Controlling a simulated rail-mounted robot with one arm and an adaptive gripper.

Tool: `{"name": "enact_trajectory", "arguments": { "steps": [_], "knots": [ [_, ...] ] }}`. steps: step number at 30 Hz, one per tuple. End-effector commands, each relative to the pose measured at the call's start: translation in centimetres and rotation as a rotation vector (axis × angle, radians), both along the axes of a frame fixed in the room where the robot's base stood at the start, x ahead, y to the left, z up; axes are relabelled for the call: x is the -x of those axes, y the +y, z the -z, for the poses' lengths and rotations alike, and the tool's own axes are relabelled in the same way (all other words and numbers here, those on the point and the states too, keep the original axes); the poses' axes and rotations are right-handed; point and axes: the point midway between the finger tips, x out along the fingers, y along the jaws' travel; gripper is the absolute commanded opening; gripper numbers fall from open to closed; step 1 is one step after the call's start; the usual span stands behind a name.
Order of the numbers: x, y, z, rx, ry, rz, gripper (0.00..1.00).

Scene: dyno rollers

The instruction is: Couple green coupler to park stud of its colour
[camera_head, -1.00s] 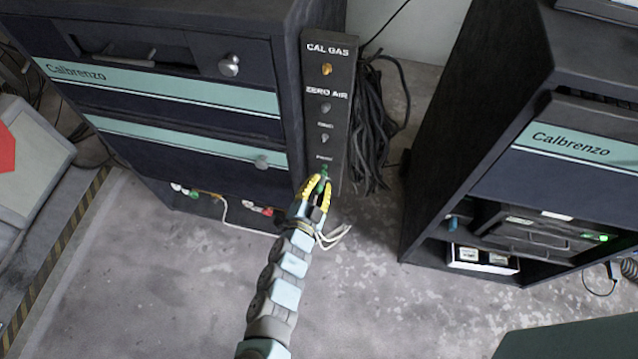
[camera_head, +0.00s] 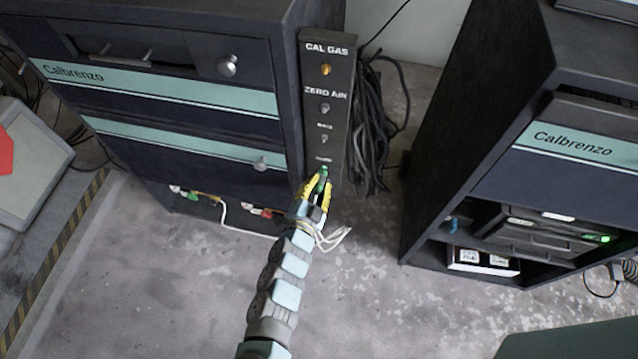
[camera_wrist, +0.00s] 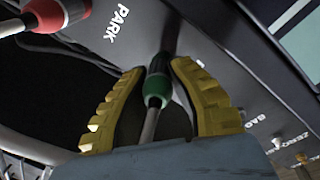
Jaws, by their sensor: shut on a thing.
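The green coupler (camera_wrist: 156,88) sits between the two yellow ribbed fingers of my gripper (camera_wrist: 157,72), which is shut on it. A pale hose or stem runs back from the coupler towards my wrist. In the head view my gripper (camera_head: 321,183) is at the panel's lower end, with green (camera_head: 323,173) showing at the fingertips. The word PARK shows on the panel in the wrist view.
The panel (camera_head: 313,130) carries a brass CAL GAS stud (camera_head: 326,70) and a grey ZERO AIR stud (camera_head: 325,108) above. A red coupler (camera_wrist: 60,12) is close on the left in the wrist view. Black cables (camera_head: 372,130) hang right of the panel; white hoses (camera_head: 330,236) loop by my wrist.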

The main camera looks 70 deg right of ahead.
Motion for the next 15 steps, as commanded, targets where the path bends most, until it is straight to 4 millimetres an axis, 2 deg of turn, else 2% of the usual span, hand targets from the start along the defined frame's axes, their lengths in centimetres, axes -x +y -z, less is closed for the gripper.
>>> {"name": "enact_trajectory", "arguments": {
  "steps": [15],
  "knots": [
    [-0.07,-0.68,0.02,0.001,0.001,0.001,0.00]
  ]
}}
